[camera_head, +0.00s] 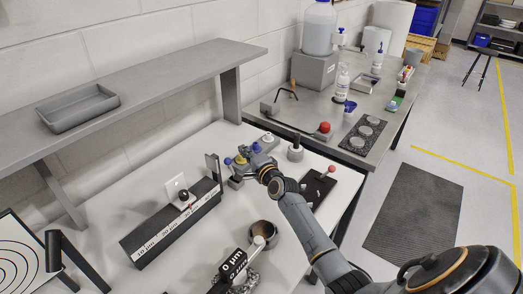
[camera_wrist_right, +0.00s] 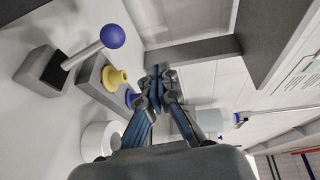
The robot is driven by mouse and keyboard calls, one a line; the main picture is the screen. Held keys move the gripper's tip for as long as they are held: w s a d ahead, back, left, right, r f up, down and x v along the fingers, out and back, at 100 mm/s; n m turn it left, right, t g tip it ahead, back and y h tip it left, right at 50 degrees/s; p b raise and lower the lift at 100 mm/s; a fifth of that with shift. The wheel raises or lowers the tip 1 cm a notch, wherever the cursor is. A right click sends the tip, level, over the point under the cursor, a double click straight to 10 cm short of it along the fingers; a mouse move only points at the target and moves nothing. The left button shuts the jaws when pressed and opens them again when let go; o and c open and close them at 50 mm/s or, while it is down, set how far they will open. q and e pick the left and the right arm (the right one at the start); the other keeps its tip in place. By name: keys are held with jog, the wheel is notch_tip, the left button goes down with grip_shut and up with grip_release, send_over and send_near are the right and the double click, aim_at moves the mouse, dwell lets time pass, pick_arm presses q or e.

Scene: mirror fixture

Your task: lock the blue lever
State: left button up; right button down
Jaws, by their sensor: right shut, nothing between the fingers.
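The blue lever, a metal rod with a blue ball on its end, rises tilted from a dark-slotted grey base in the right wrist view (camera_wrist_right: 112,37). In the head view its ball (camera_head: 228,161) appears left of a yellow knob (camera_head: 240,159). My right gripper (camera_wrist_right: 155,85) is shut and empty, to the right of the lever and apart from it. In the head view the right gripper (camera_head: 250,163) is over the group of knobs, partly covering the lever's base. My left gripper is not in view.
Beside the lever, a grey block carries the yellow knob (camera_wrist_right: 116,77) and a blue knob (camera_wrist_right: 131,98), close to the right fingers. A white ring-topped cylinder (camera_wrist_right: 101,139) stands nearby. A red-knobbed lever (camera_head: 332,169) is at the right. The grey shelf (camera_head: 150,80) overhangs the back left.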

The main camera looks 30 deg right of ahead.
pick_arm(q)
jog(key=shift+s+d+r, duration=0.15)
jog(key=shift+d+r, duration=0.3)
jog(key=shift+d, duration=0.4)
pick_arm(e)
jog(key=s+r, duration=0.7)
jog(key=shift+s, duration=0.2)
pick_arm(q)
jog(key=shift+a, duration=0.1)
pick_arm(e)
jog(key=shift+a+f, duration=0.1)
